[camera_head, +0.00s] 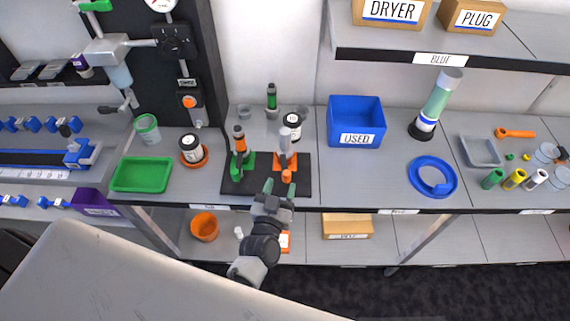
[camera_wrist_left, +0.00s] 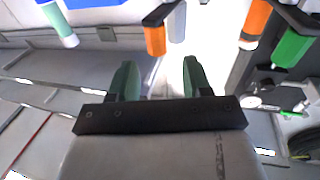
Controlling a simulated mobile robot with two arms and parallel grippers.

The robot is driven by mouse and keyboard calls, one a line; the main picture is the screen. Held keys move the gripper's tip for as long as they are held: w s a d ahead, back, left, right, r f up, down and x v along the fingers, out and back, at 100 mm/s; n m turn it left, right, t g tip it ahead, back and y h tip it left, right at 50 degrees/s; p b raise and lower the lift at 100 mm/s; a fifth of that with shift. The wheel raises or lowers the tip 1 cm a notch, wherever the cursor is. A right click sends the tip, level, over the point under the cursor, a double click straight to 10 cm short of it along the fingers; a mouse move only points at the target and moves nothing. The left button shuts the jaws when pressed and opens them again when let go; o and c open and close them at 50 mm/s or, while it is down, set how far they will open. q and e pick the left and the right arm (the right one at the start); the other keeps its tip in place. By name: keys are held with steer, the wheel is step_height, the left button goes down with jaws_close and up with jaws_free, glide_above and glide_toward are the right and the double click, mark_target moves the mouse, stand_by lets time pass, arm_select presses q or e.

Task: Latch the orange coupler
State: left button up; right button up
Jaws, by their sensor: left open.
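The orange coupler (camera_head: 286,159) stands on a black mat (camera_head: 302,181) on the bench, with an orange base, a pale upright body and an orange knob at its front. A similar green-based coupler (camera_head: 241,163) with an orange and black top stands to its left. My left gripper (camera_head: 280,188) is open and empty, just in front of the orange coupler's knob, its green fingertips apart. In the left wrist view the open fingers (camera_wrist_left: 160,80) show with an orange cylindrical part (camera_wrist_left: 155,40) just beyond them. I cannot tell whether they touch it. My right gripper is not in view.
A jar (camera_head: 293,122) and a green bottle (camera_head: 271,97) stand behind the couplers. A green tray (camera_head: 141,174) and a jar in an orange dish (camera_head: 193,150) are left. A blue bin (camera_head: 356,108) and a blue ring (camera_head: 432,191) are right. The bench between mat and ring is clear.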

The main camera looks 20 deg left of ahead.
mark_target(285, 176)
arm_select(q)
steer(key=w+p, duration=0.1)
steer(key=w, duration=0.6)
steer(key=shift+w, duration=0.1)
